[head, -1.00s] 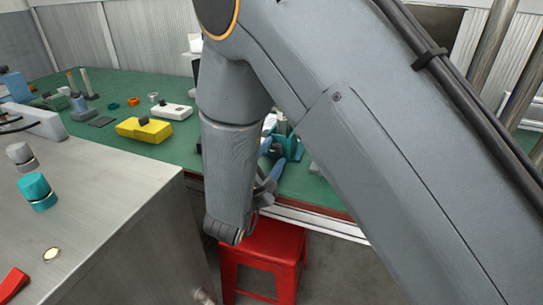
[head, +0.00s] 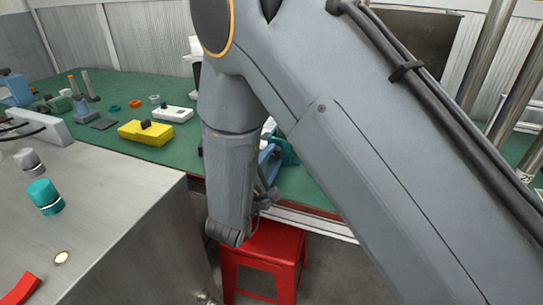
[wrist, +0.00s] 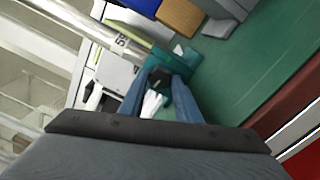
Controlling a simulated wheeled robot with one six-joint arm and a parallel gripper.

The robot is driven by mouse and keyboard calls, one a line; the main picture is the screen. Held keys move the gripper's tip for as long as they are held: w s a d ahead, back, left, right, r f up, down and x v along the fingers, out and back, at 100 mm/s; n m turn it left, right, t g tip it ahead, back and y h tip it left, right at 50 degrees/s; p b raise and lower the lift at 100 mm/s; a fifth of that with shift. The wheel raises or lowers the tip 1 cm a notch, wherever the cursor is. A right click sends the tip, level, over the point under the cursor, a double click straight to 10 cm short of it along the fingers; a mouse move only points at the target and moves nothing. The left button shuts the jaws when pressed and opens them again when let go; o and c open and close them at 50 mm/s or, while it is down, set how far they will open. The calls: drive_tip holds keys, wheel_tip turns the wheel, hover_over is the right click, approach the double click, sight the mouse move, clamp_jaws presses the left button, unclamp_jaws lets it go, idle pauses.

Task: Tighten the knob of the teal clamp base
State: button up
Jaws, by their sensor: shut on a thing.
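The teal clamp base (wrist: 184,82) stands on the green bench top in the wrist view, with its black knob (wrist: 159,77) facing me. My gripper (wrist: 159,88) has its two blue fingers on either side of the knob, shut on it. In the head view, part of the teal base (head: 288,152) shows between my arm links, and a blue finger of my gripper (head: 266,162) shows beside it. The knob is hidden by my arm there. A white thing lies below the knob between the fingers in the wrist view; I cannot tell what it is.
A yellow box (head: 146,133) and a white box (head: 173,114) stand on the green bench at left. A metal cabinet (head: 120,215) with knobs is nearer. A red stool (head: 262,262) stands below the bench edge. Blue and wooden blocks (wrist: 180,18) lie beyond the base.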

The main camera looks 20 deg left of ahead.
drive_tip(key=m+p, duration=0.2)
drive_tip(key=m, duration=0.2)
drive_tip(key=shift+m+p, duration=0.3)
drive_tip(key=m+p, duration=0.1)
drive_tip(key=m, duration=0.2)
drive_tip(key=shift+m, duration=0.4)
drive_tip(key=m+p, duration=0.1)
drive_tip(key=m, duration=0.2)
drive_tip(key=shift+m, duration=0.3)
drive_tip(key=m, duration=0.4)
drive_tip(key=shift+p, duration=0.3)
drive_tip(key=m, duration=0.9)
drive_tip(key=shift+m, duration=0.3)
drive_tip(key=m+b, duration=0.1)
drive_tip(key=m, duration=0.3)
drive_tip(key=shift+d+m+b, duration=0.1)
drive_tip(key=shift+m+b, duration=0.55)
drive_tip(key=shift+m, duration=1.35)
